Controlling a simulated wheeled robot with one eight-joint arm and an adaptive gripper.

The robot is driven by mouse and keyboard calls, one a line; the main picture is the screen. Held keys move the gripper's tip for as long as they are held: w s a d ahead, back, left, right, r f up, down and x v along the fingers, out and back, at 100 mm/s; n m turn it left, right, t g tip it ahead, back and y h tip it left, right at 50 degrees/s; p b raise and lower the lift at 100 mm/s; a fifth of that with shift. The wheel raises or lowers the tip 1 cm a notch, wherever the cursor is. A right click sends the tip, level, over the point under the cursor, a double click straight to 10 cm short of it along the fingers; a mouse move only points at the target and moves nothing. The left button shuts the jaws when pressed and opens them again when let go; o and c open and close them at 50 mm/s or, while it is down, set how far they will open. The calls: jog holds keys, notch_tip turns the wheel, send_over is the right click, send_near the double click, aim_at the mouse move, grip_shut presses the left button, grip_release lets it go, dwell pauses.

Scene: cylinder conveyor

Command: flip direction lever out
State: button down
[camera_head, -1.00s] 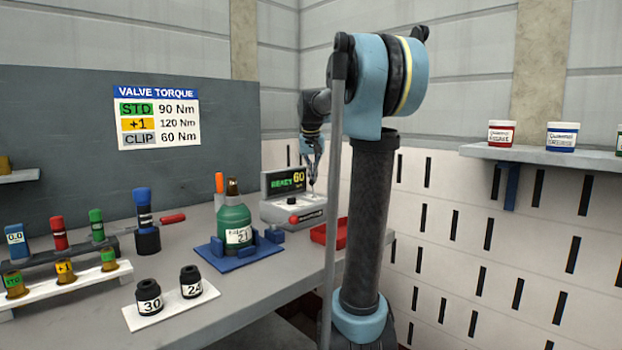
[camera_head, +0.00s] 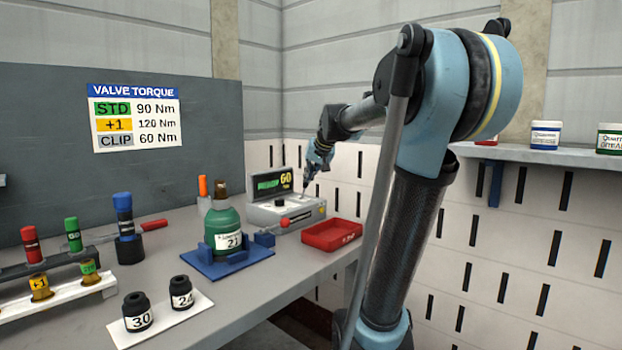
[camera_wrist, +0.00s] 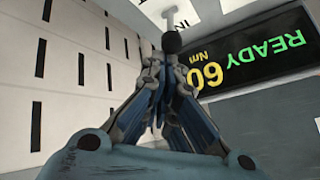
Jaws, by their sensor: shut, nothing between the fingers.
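The grey torque unit (camera_head: 287,212) stands at the back of the bench, its display (camera_head: 271,184) lit with 60. In the wrist view the display (camera_wrist: 250,58) reads READY 60 Nm, upside down. A pale stem with a dark knob (camera_wrist: 172,42), apparently the direction lever, stands beyond my fingertips, near lettering that seems to read IN. My gripper (camera_head: 305,187) is shut and empty, pointing down over the right part of the unit. In the wrist view my gripper (camera_wrist: 168,62) overlaps the knob's lower edge; whether they touch is unclear.
A red tray (camera_head: 332,235) sits right of the unit. A green bottle marked 21 (camera_head: 222,226) stands on a blue base (camera_head: 205,264) in front of it. A white slotted wall is behind.

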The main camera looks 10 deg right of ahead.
jog(key=shift+r, duration=0.1)
jog(key=shift+r, duration=0.65)
jog(key=v, duration=0.9)
jog(key=shift+s+r, duration=0.2)
jog(key=shift+r, duration=0.15)
